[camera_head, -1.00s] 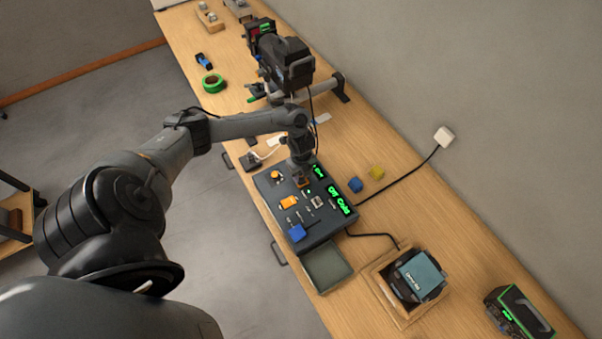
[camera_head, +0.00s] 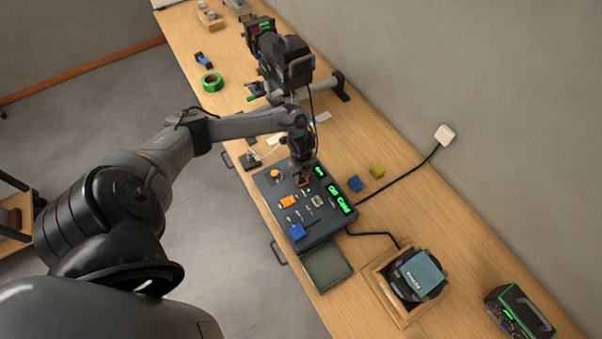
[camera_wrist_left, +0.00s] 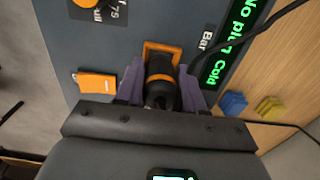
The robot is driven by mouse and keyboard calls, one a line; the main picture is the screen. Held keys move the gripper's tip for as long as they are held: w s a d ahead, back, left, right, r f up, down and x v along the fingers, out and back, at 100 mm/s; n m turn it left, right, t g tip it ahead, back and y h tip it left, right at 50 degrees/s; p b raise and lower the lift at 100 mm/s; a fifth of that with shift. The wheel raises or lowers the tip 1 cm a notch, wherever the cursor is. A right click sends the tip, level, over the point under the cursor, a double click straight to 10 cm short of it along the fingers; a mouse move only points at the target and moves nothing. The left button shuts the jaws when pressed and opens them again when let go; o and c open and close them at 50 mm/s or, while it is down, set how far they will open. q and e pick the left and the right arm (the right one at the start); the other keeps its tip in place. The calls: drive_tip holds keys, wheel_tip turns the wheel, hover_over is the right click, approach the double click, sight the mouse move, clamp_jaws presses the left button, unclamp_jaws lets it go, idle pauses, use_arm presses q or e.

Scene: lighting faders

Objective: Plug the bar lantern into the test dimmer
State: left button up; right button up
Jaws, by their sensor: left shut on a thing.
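My left gripper (camera_wrist_left: 160,85) is shut on a black plug with an orange band (camera_wrist_left: 160,75). In the head view the gripper (camera_head: 302,177) is over the upper part of the dark test dimmer panel (camera_head: 272,192). The plug's front end is at an orange-framed socket (camera_wrist_left: 163,46) marked "Bar"; I cannot tell whether it has entered. The green display (camera_wrist_left: 228,45) beside it reads "No plug" and "Cold". A black lantern (camera_head: 287,65) stands on the bench beyond, with a black cable running down from it towards the gripper. My right gripper is out of view.
A grey-green tray (camera_head: 327,265) and a wooden box with a device (camera_head: 384,290) are nearer. A wall socket (camera_head: 444,135) feeds a cable.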

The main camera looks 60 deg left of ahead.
use_arm(q)
drive_tip(key=shift+f, duration=0.45)
idle(0.7)
drive_tip(key=shift+s+a+f+b, duration=0.1)
drive_tip(key=shift+f+b, duration=0.25)
idle(0.5)
